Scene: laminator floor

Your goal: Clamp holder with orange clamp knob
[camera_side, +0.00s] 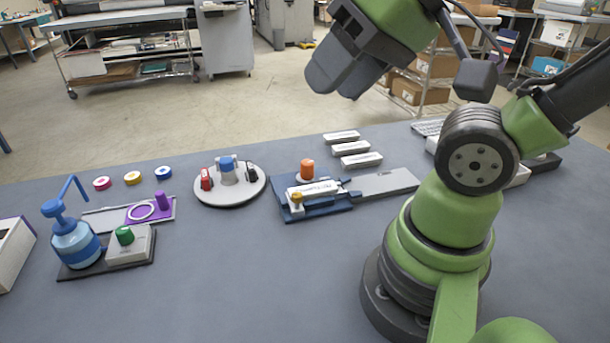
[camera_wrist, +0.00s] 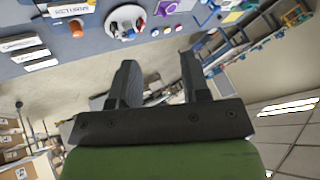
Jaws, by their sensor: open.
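A blue clamp holder (camera_side: 330,208) sits on the grey table in the side view, right of centre. An orange clamp knob (camera_side: 307,169) stands upright at its back edge, and it also shows in the wrist view (camera_wrist: 76,29) at the top left. A white labelled block (camera_side: 313,191) lies in the holder, with a small yellow knob (camera_side: 297,199) at its front left. My gripper (camera_side: 335,80) is raised well above the table, behind the holder in the picture. In the wrist view its two dark fingers (camera_wrist: 160,66) are apart with nothing between them.
Several loose white labelled blocks (camera_side: 351,148) lie behind the holder. A round white plate (camera_side: 230,186) with red, blue and black parts stands left of it. Further left are a blue pump bottle (camera_side: 76,242) and a green-knobbed block (camera_side: 130,246). The front table is clear.

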